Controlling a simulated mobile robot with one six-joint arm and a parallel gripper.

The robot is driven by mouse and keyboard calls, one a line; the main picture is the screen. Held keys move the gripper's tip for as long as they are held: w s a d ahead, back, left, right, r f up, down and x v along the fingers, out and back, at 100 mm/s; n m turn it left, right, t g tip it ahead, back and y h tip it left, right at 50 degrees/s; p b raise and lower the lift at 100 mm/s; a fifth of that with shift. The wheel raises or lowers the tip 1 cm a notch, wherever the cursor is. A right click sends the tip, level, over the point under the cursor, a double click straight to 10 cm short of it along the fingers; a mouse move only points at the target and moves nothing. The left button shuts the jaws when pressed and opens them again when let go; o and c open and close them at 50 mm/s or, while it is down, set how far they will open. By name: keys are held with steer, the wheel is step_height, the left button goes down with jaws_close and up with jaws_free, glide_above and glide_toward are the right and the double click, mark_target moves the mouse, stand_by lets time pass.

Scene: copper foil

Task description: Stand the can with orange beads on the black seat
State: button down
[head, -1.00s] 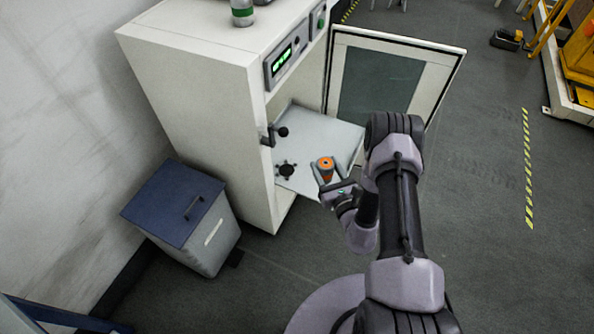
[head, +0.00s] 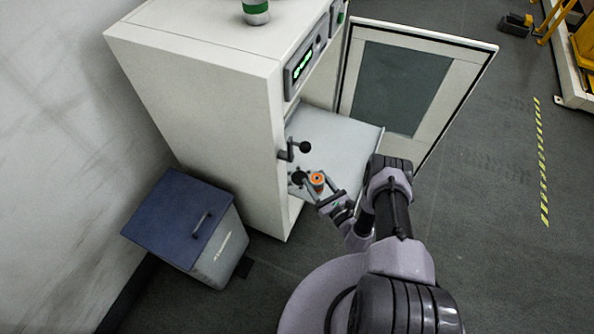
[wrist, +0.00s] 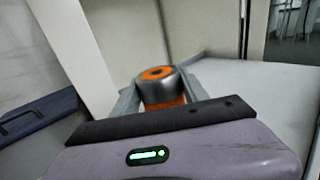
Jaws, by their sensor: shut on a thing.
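The can with orange beads (head: 317,182) is a small grey can with an orange top that has a dark centre. My gripper (head: 314,188) is shut on it, and the can looks roughly upright. In the wrist view the can (wrist: 158,84) sits between the two grey fingers. The black seat (head: 298,177) is on the pale shelf (head: 345,142), just left of the can in the head view and partly hidden by can and finger. I cannot tell how high the can is above the shelf. The seat cannot be made out in the wrist view.
The white cabinet (head: 200,110) stands open, its door (head: 420,85) swung right. A black-knobbed handle (head: 293,148) juts out near the seat. A blue-lidded bin (head: 175,215) is at lower left. Another can (head: 256,12) stands on the cabinet top. The shelf's right part is clear.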

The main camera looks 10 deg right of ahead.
steer(key=b+x, duration=0.1)
steer(key=x, duration=0.2)
steer(key=f+b+x, duration=0.1)
steer(key=x, duration=0.2)
steer(key=a+b+x, duration=0.1)
steer(key=x, duration=0.2)
steer(key=shift+a+f+b, duration=0.1)
steer(key=shift+f+b, duration=0.1)
steer(key=shift+b, duration=0.1)
steer(key=shift+w+f, duration=0.15)
steer(key=shift+f, duration=0.15)
step_height(320, 180, down, 3)
steer(key=b, duration=0.2)
steer(key=shift+b, duration=0.35)
steer(key=shift+r, duration=0.2)
steer(key=shift+f, duration=0.2)
steer(key=c, duration=0.6)
jaws_free()
steer(key=shift+r, duration=0.1)
